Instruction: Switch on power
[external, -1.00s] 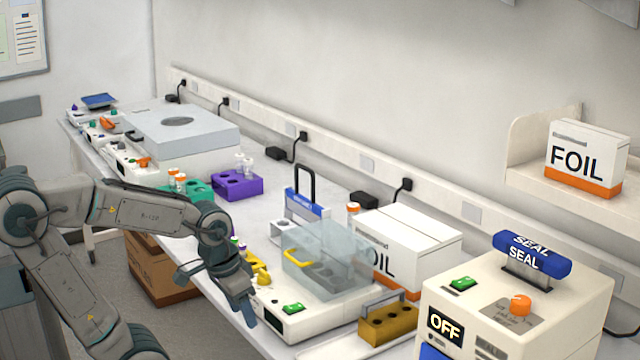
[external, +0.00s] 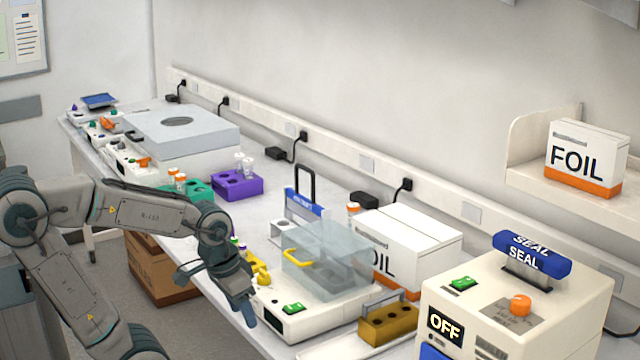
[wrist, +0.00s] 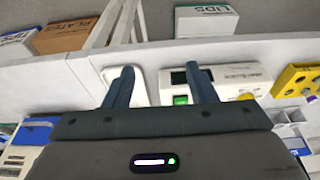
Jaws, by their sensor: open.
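A white bench device with a clear lid and yellow handle (external: 328,262) has a green switch (external: 293,308) on its front. A white sealer (external: 540,300) with a blue SEAL handle stands at the front right. It has a green switch (external: 463,283), an orange knob (external: 520,304) and a display reading OFF (external: 445,327). My gripper (external: 216,291) is open and empty, pointing down at the bench's front edge, left of the lidded device. In the wrist view my open fingers (wrist: 161,86) frame a green button (wrist: 180,100) on a white device, apart from it.
A yellow-brown rack (external: 388,322) sits between the lidded device and the sealer. A white FOIL box (external: 410,238) stands behind. Purple (external: 238,184) and green racks are farther left. Cardboard boxes (external: 160,270) stand on the floor beside the bench.

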